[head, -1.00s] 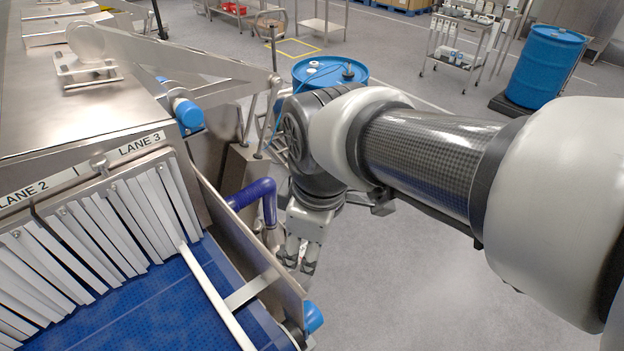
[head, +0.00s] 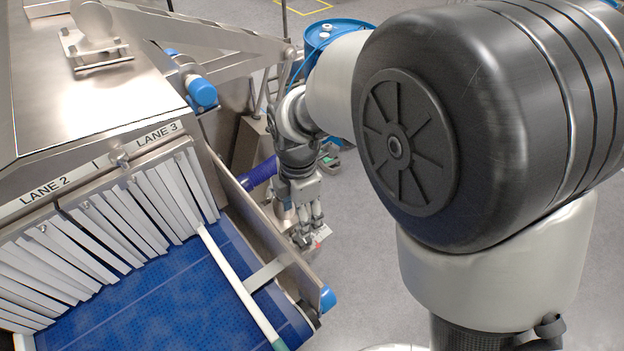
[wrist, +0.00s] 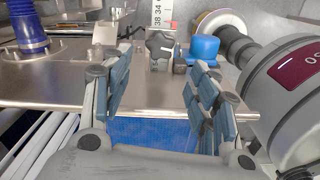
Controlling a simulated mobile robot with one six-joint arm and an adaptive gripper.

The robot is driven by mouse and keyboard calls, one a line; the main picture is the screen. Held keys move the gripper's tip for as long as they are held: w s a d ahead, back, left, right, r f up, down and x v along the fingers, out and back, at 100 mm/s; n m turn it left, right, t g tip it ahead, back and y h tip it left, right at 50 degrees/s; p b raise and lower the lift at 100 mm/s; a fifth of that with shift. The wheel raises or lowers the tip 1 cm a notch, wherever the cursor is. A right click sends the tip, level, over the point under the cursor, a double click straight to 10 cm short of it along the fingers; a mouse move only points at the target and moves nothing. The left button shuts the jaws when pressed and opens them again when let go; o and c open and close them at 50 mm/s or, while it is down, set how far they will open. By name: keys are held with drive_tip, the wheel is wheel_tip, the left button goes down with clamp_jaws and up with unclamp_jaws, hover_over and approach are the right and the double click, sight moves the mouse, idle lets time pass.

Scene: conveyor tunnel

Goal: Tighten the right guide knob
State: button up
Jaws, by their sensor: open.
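A dark, star-shaped knob (wrist: 160,45) stands on the metal side plate in the wrist view, beneath a numbered scale. I take it for the right guide knob; I cannot make it out in the head view. My gripper (wrist: 160,92) is open and empty, with one finger on each side of the picture. The knob lies beyond the fingertips, between them in the picture and apart from them. In the head view my gripper (head: 312,236) hangs beside the outer side of the right conveyor wall.
A blue cap (wrist: 203,48) sits just right of the knob. A grey cylinder with a display (wrist: 294,75) fills the right side, and a blue hose fitting (wrist: 27,27) the left. The blue belt (head: 165,295) runs below the LANE 3 strip curtain (head: 180,195).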

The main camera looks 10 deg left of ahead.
sight(303, 241)
wheel_tip(303, 241, down, 10)
drive_tip(key=shift+r+b, duration=0.1)
drive_tip(key=shift+b, duration=0.3)
drive_tip(key=c, duration=1.1)
drive_tip(key=shift+o, duration=0.2)
